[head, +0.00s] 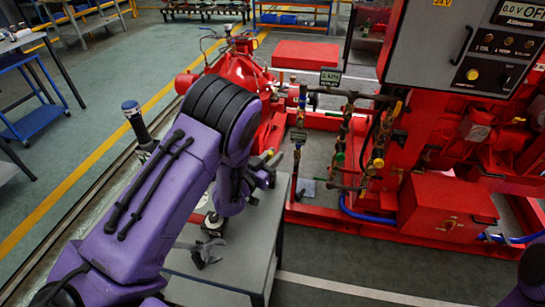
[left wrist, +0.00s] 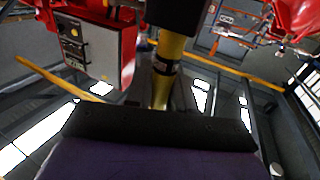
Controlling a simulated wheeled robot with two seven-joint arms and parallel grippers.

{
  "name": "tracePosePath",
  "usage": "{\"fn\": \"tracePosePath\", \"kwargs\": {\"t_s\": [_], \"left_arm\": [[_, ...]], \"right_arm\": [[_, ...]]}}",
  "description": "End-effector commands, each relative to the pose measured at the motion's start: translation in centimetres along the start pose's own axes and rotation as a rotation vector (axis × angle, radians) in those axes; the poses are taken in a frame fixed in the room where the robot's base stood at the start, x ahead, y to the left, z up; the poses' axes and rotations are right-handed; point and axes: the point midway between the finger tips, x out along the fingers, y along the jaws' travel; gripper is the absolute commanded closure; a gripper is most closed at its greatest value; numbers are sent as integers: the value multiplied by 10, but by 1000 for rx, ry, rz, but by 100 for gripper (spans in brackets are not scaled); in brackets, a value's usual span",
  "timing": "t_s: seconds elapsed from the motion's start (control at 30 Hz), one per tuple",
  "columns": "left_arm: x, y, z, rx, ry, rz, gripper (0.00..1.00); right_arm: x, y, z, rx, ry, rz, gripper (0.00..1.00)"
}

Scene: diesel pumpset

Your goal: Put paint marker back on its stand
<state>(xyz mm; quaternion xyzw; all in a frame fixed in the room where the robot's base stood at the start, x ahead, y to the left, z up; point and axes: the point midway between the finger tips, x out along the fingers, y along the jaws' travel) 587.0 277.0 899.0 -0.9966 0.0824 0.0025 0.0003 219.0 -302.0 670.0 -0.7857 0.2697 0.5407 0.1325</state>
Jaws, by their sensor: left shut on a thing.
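My left arm reaches over the small grey table (head: 262,245) in the head view. Its dark gripper (head: 262,172) is near the table's far right corner, partly hidden by my wrist. In the left wrist view a yellow cylinder with black parts, seemingly the paint marker (left wrist: 170,62), stands out beyond the dark gripper body. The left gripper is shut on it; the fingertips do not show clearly. A small yellowish end at the gripper in the head view may be the marker. I cannot single out the stand. My right gripper is out of view.
The red pumpset frame (head: 345,219) with pipes and valves stands close to the table's right side. A grey control panel (head: 457,50) is above it. Open floor (head: 380,268) lies in front of the frame.

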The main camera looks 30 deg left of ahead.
Motion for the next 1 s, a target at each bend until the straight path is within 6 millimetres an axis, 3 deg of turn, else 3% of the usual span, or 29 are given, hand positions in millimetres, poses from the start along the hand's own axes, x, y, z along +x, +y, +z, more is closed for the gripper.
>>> {"fn": "tracePosePath", "kwargs": {"t_s": [0.6, 0.63, 0.7, 1.0], "left_arm": [[0, 0, 13, 0, 0, 0, 99], [0, 0, 12, 0, 1, 0, 67], [0, 0, 12, 0, 0, 0, 47], [0, 0, 10, 0, 1, 0, 47]], "right_arm": [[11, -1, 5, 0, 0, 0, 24], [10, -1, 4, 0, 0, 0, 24], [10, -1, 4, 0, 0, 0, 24], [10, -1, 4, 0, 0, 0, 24]]}}
